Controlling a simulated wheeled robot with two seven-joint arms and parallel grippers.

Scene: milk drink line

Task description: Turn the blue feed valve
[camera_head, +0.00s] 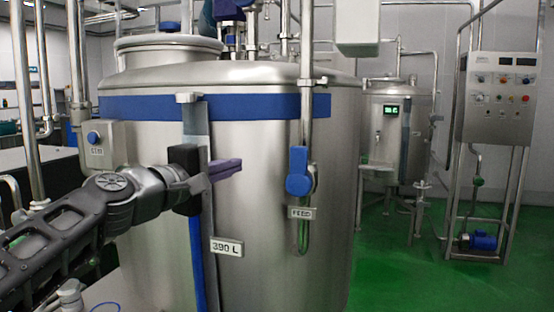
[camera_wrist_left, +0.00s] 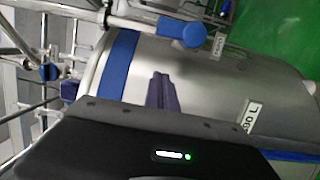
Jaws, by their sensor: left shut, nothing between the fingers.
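The blue feed valve (camera_head: 299,172) sits on a vertical steel pipe on the front of the large tank. Its blue handle hangs downward, with a FEED label (camera_head: 302,213) just below. The valve also shows in the left wrist view (camera_wrist_left: 182,29), at the top, with its label beside it. My left gripper (camera_head: 238,166) is in front of the tank, left of the valve and apart from it. Its purple fingers are shut with nothing between them; they also show in the left wrist view (camera_wrist_left: 161,80). My right gripper is in neither view.
The large steel tank (camera_head: 262,230) with a blue band fills the middle. A 390 L label (camera_head: 227,248) hangs beside a vertical gauge strip. A control panel (camera_head: 500,98) and a smaller tank (camera_head: 385,150) stand back right. Green floor (camera_head: 400,275) is open at right.

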